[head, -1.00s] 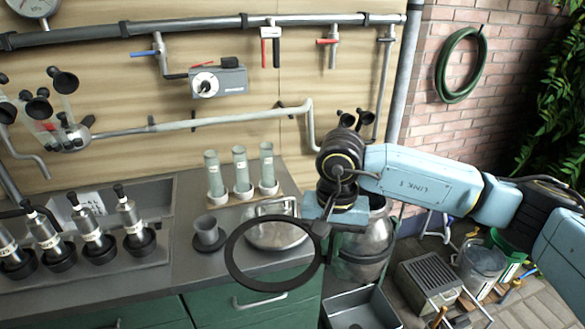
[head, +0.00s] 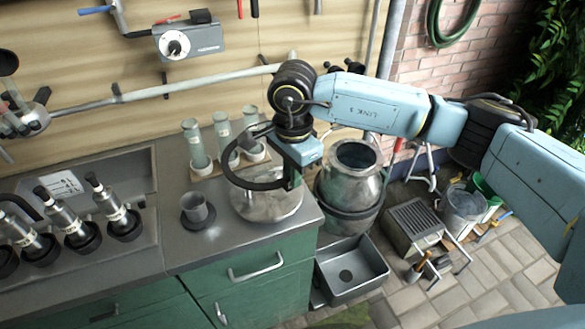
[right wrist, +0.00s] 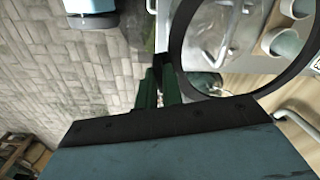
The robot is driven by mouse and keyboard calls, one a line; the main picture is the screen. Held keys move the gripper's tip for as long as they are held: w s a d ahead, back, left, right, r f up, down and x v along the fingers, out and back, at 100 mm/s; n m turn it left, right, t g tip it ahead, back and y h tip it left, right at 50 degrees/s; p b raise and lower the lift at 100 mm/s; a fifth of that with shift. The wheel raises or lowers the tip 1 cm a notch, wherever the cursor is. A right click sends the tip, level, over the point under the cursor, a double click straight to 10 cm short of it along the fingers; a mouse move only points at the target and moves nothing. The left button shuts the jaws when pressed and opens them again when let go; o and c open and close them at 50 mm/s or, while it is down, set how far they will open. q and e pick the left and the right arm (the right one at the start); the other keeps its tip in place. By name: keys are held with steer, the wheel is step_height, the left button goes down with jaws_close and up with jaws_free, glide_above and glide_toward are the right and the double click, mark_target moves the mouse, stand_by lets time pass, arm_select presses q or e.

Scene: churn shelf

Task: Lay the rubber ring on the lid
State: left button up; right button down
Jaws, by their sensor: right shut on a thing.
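The rubber ring (head: 229,165) is a thin black hoop, also seen in the right wrist view (right wrist: 176,45). My right gripper (head: 293,180) is shut on the ring's edge. It holds the ring over the back part of the lid, and the ring appears tilted. The lid (head: 270,207) is a round shiny metal disc on the counter near its right end. Ring and gripper hide its back part and handle. How high the ring hangs above the lid is hard to tell.
A grey cup (head: 195,208) stands left of the lid. Several glass tubes in white holders (head: 228,158) stand behind it. Black-topped cylinders line the counter's left.

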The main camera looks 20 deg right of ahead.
steer(key=shift+f+b, duration=1.2)
steer(key=shift+f, duration=1.3)
steer(key=shift+f+b, duration=0.85)
steer(key=shift+f, duration=0.85)
steer(key=shift+f+b, duration=0.85)
steer(key=shift+f, duration=0.3)
steer(key=shift+f+b, duration=0.15)
steer(key=shift+b, duration=0.6)
